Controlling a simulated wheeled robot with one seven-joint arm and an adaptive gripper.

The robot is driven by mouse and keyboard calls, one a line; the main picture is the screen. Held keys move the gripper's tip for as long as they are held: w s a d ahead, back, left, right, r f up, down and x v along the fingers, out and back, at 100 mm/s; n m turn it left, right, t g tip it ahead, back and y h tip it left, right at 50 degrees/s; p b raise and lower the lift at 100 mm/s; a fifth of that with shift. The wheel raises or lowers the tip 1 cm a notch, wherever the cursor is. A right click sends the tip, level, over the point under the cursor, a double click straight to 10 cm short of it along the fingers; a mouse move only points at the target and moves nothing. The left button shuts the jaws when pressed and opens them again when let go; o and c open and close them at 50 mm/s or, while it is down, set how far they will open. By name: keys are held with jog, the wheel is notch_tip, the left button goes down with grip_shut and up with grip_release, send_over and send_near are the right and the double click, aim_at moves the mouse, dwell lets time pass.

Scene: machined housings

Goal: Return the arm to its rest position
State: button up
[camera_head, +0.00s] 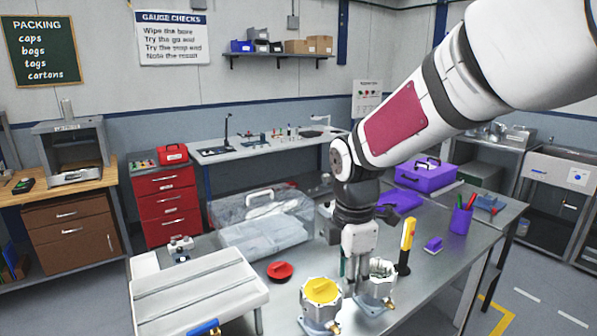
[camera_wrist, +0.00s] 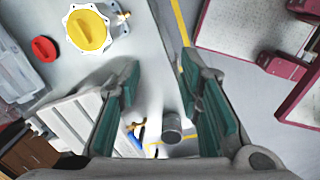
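My gripper (camera_head: 355,284) points down over the grey bench, in front of or beside an uncapped metal housing (camera_head: 380,284), which it partly hides. I cannot tell whether they touch. In the wrist view my gripper (camera_wrist: 160,72) has its two teal-padded fingers wide apart, with nothing held between them. My arm reaches in from the upper right. A housing with a yellow cap (camera_head: 321,290) stands to the left of the gripper; its cap also shows in the wrist view (camera_wrist: 87,30).
A red cap (camera_head: 280,271) lies on the bench near a clear-lidded case (camera_head: 262,235) and a pale box (camera_head: 198,290). A yellow-and-black tool (camera_head: 406,245) stands right of the gripper. A purple pen cup (camera_head: 461,220) and purple case (camera_head: 426,176) are farther back.

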jog(key=s+d+r+m+t, duration=0.2)
jog(key=s+d+r+m, duration=0.2)
jog(key=s+m, duration=0.5)
jog(key=s+d+r+m+t, duration=0.2)
jog(key=s+d+r+m, duration=0.3)
jog(key=s+m, duration=0.5)
jog(key=shift+s+d+r+m+t+b, duration=0.3)
jog(key=shift+r+m+b, duration=0.1)
jog(key=shift+m, duration=0.4)
